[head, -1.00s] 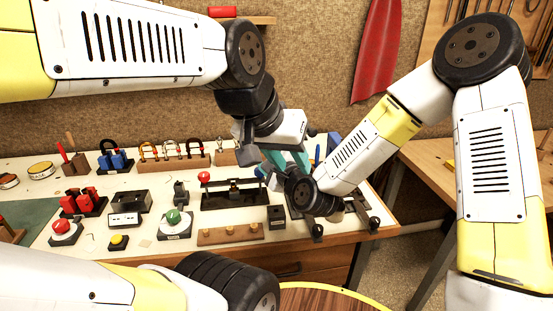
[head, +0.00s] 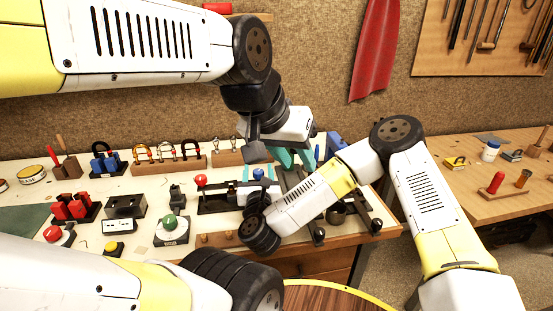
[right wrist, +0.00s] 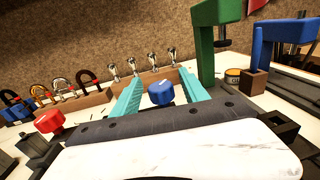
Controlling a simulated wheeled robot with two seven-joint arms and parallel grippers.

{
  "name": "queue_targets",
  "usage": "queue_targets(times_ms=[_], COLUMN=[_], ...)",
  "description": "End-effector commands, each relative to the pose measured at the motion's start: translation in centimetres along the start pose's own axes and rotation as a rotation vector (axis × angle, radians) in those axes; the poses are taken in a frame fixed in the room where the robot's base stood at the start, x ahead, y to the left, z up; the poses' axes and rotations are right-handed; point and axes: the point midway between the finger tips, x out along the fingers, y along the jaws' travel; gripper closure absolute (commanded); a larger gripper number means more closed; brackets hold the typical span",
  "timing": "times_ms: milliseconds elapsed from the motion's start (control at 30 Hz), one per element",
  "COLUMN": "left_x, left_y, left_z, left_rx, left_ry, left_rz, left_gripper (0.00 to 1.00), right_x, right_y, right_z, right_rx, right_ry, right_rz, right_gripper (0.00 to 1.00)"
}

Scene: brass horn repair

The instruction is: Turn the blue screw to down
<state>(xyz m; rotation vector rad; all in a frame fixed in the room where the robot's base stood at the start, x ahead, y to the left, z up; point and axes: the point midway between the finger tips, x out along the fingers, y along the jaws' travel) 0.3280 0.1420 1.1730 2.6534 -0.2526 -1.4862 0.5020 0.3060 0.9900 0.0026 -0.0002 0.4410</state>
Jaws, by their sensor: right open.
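The blue screw (head: 258,173) has a round blue head and stands near the middle of the bench. In the right wrist view the blue screw (right wrist: 160,93) shows a small pale mark on its top; I cannot read its direction surely. My right gripper (head: 258,178) is open, with one teal finger on each side of the screw. In the right wrist view its fingers (right wrist: 162,97) stand apart from the blue head, with a gap on both sides. My left gripper (head: 292,158) hangs behind and to the right, its teal fingers apart and seemingly empty.
A red knob (head: 201,180) stands left of the blue screw, also in the right wrist view (right wrist: 48,121). Padlocks on a wooden block (head: 170,163) stand behind. A green clamp (right wrist: 210,40) and a blue clamp (right wrist: 275,45) rise at the right. A green button (head: 170,222) sits in front left.

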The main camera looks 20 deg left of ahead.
Motion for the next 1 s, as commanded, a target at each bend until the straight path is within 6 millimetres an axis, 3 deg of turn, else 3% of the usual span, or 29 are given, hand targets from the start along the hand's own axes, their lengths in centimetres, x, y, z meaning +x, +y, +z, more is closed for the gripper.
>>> queue_targets(times_ms=[200, 533, 800, 1000], left_x=[0.0, 0.0, 0.0, 0.0], left_y=[0.0, 0.0, 0.0, 0.0], left_z=[0.0, 0.0, 0.0, 0.0], left_rx=[0.0, 0.0, 0.0, 0.0], left_ry=[0.0, 0.0, 0.0, 0.0], left_rz=[0.0, 0.0, 0.0, 0.0], left_gripper=[0.64, 0.64, 0.64, 0.64], right_x=[2.6, 3.0, 3.0, 3.0], right_y=[0.0, 0.0, 0.0, 0.0], right_z=[0.0, 0.0, 0.0, 0.0], right_rx=[-0.001, -0.002, -0.002, -0.002], right_ry=[0.0, 0.001, 0.001, 0.001], right_rz=[-0.001, 0.001, 0.001, 0.006], right_gripper=[0.48, 0.48, 0.99, 1.0])
